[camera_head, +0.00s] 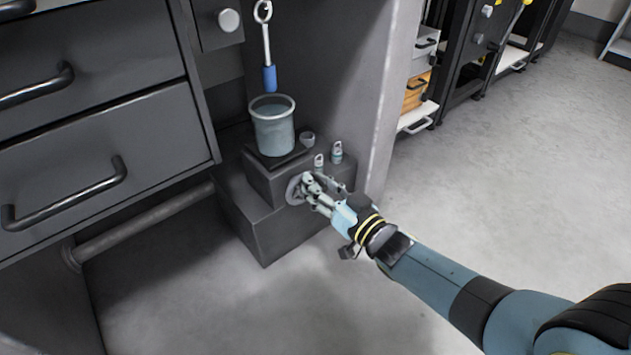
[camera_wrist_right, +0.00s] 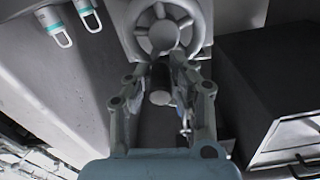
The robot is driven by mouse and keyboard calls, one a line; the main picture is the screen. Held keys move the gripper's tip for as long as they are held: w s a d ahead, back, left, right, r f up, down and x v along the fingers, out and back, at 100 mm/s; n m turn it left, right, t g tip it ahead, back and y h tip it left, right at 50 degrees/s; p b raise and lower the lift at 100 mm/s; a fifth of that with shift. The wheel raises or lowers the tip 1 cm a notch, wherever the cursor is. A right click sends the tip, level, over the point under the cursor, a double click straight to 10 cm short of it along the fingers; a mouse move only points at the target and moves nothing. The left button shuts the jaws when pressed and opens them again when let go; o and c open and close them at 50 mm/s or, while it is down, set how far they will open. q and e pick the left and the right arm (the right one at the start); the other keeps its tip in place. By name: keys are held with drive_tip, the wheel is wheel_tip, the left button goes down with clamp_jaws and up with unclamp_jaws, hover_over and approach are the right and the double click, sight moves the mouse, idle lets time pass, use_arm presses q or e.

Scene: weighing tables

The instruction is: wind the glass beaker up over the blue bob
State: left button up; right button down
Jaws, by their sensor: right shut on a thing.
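The glass beaker (camera_head: 273,130), grey-blue with liquid in it, stands upright on a dark platform (camera_head: 290,158). The blue bob (camera_head: 269,78) hangs from a metal hook directly above the beaker's mouth, apart from the liquid. A grey handwheel (camera_head: 294,190) is on the front of the block under the beaker; it also shows in the right wrist view (camera_wrist_right: 140,38). My right gripper (camera_head: 308,187) is at the wheel, shut on its knob (camera_wrist_right: 160,92), which sits between the fingers in the right wrist view. My left gripper is not in view.
A drawer cabinet (camera_head: 90,110) is at the left. A shelf with an orange box (camera_head: 416,92) is behind. The floor (camera_head: 500,180) at the right is clear.

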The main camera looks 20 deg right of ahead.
drive_tip(key=m, duration=0.3)
drive_tip(key=shift+w+d+f, duration=0.15)
drive_tip(key=shift+d+f, duration=0.05)
drive_tip(key=shift+d, duration=0.2)
drive_tip(key=shift+d+f+m+p, duration=0.1)
drive_tip(key=shift+m+p, duration=0.2)
drive_tip(key=shift+m, duration=0.1)
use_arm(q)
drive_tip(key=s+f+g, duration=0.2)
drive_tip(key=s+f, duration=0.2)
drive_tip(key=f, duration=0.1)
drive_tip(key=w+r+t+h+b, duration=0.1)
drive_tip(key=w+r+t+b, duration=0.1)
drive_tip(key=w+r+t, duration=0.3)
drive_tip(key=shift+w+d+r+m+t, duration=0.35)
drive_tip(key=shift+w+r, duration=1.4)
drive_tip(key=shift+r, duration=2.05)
use_arm(e)
drive_tip(key=shift+d+f+m, duration=0.1)
drive_tip(key=shift+f+m, duration=0.75)
drive_tip(key=shift+m, duration=2.2)
drive_tip(key=shift+d+f+m, duration=0.1)
drive_tip(key=shift+f+m, duration=0.8)
drive_tip(key=shift+m, duration=2.1)
drive_tip(key=shift+f+m, duration=0.85)
drive_tip(key=shift+m, duration=2.2)
